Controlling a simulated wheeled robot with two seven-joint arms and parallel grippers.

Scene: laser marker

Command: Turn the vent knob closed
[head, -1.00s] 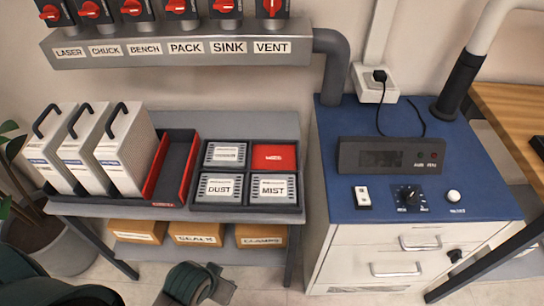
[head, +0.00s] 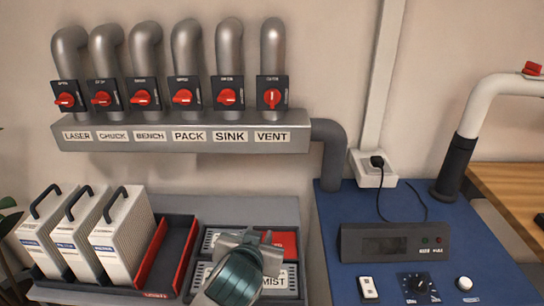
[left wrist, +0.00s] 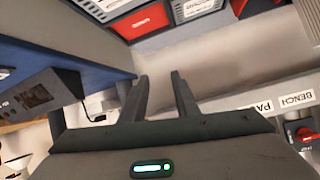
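The vent knob (head: 272,98) is a red handle on a dark plate above the VENT label (head: 272,137), at the right end of the row. Its handle stands upright, while the other red knobs lie roughly sideways. My left gripper (head: 245,240) is below the duct, over the tray on the shelf, well apart from the vent knob. In the left wrist view its two fingers (left wrist: 160,78) are spread with nothing between them. The vent knob cannot be made out there. My right gripper is not in view.
A grey duct (head: 180,140) with several pipes runs along the wall. White filter boxes (head: 122,240) and a red-edged tray (head: 170,255) stand on the shelf. A blue cabinet (head: 410,210) with a control box (head: 392,242) is at right. Space before the vent knob is clear.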

